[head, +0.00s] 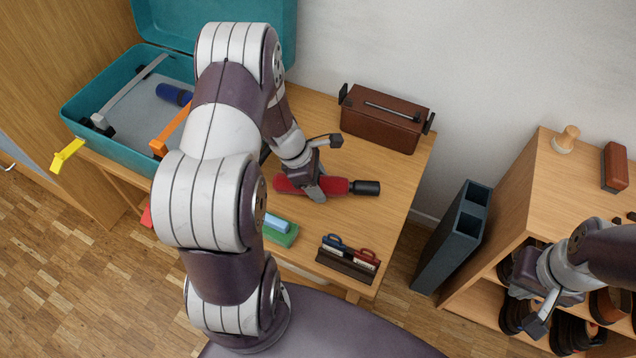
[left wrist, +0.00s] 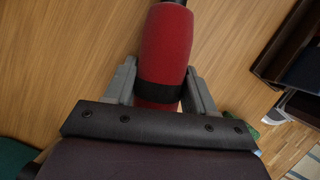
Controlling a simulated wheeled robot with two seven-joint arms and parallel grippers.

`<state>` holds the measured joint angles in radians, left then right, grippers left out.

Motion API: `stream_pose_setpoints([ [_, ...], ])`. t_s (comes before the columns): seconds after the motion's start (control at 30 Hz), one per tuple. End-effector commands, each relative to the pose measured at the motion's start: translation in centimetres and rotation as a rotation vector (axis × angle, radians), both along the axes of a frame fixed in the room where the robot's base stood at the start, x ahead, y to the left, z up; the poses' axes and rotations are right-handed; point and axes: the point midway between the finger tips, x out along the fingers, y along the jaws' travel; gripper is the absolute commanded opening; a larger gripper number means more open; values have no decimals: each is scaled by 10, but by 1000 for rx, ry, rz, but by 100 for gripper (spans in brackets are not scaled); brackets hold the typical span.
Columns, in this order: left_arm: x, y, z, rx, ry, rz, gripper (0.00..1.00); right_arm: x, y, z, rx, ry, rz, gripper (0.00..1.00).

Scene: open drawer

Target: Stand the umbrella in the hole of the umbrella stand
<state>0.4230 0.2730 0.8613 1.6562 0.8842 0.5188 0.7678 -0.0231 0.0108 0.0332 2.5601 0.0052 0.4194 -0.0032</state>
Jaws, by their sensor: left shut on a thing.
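The umbrella is a folded red roll with a black handle, lying on the wooden table (head: 400,205); its red body (head: 334,186) points its handle to the right. My left gripper (head: 314,188) is shut on the umbrella, reaching down from above. In the left wrist view, the fingers sit on either side of the red umbrella (left wrist: 165,50) near a black band. The umbrella stand (head: 452,240) is a tall dark blue-grey block with square openings in its top, standing on the floor right of the table. My right gripper (head: 535,300) hangs by the shelf; its opening is unclear.
A teal open suitcase (head: 85,105) is at the left with a blue roll inside. A brown case (head: 385,118) stands at the table's back. A small holder (head: 346,262) is near the front edge. A wooden shelf unit (head: 520,200) holding shoes stands right of the stand.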

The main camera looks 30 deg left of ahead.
Motion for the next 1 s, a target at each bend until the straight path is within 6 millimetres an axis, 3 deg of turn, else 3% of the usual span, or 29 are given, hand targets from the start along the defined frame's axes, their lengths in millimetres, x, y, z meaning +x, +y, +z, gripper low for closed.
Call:
stream_pose_setpoints([
  [0.13, 0, 0, -4, 0, 0, 0, 13, 0, 0, -3, 0, 0, 0, 0],
  [0.17, 0, 0, -5, 0, 0, 0, 58, 0, 0, -3, 0, 0, 0, 0],
  [0.23, 0, 0, -4, -1, 1, 1, 80, 0, 0, -2, 0, 0, 0, 0],
  [0.67, -2, -1, 1, -2, 5, -1, 80, 0, 0, 2, 0, 0, 0, 0],
  [1.0, -13, 28, 82, 0, 0, 1, 80, 0, 0, 48, 0, 0, 0, 0],
])
